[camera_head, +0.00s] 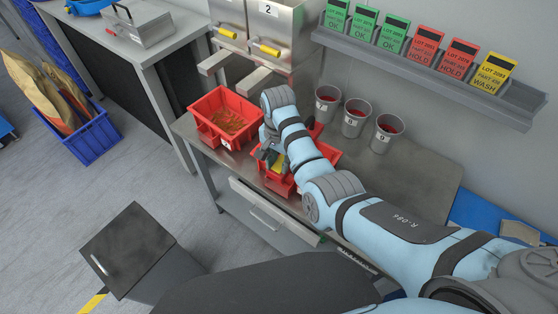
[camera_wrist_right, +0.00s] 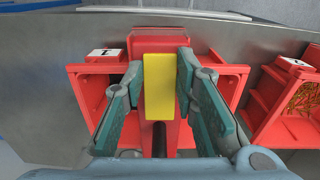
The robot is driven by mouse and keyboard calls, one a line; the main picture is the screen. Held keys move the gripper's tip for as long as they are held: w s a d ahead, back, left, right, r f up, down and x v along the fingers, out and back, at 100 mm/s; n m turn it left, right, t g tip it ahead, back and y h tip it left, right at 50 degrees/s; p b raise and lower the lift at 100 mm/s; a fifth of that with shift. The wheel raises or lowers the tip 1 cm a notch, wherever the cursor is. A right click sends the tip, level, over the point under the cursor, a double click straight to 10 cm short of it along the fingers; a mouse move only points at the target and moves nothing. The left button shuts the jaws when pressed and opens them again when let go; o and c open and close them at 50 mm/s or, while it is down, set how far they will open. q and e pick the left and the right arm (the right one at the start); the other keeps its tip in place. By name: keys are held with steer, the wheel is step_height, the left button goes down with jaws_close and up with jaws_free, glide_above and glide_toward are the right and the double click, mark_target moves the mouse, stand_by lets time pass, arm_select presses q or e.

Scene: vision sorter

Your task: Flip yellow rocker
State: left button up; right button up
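A yellow block-shaped piece (camera_wrist_right: 158,85), which looks like the yellow rocker, sits on a red upright part in the right wrist view. It stands between the two fingers of my right gripper (camera_wrist_right: 160,72). The fingers are apart, one on each side of it, and I cannot tell whether they touch it. In the head view my right gripper (camera_head: 270,158) points down at the red bin in the middle of the bench, and a bit of the yellow piece (camera_head: 278,164) shows beside it. The arm hides most of that spot. My left gripper is not in view.
A red bin (camera_head: 203,108) with small orange-brown parts stands to the left on the metal bench (camera_head: 400,180). Grey dispensers with yellow handles (camera_head: 267,50) stand behind. Grey cups (camera_head: 355,118) are at the back right, under a shelf of coloured cards (camera_head: 425,45).

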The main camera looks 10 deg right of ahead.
jaws_close()
steer(key=shift+w+d+g+y, duration=0.15)
steer(key=shift+g+y, duration=0.15)
steer(key=y+b, duration=0.1)
steer(key=b, duration=0.1)
steer(key=g+b, duration=0.1)
steer(key=b, duration=0.2)
steer(key=g+y+b, duration=0.1)
steer(key=b, duration=0.2)
steer(key=shift+w+d+f+y, duration=0.3)
steer(key=shift+s+r+b, duration=0.1)
steer(key=shift+r+b, duration=0.15)
steer(key=shift+b, duration=0.1)
steer(key=shift+a+r, duration=0.1)
steer(key=shift+r, duration=0.2)
steer(key=o, duration=1)
jaws_free()
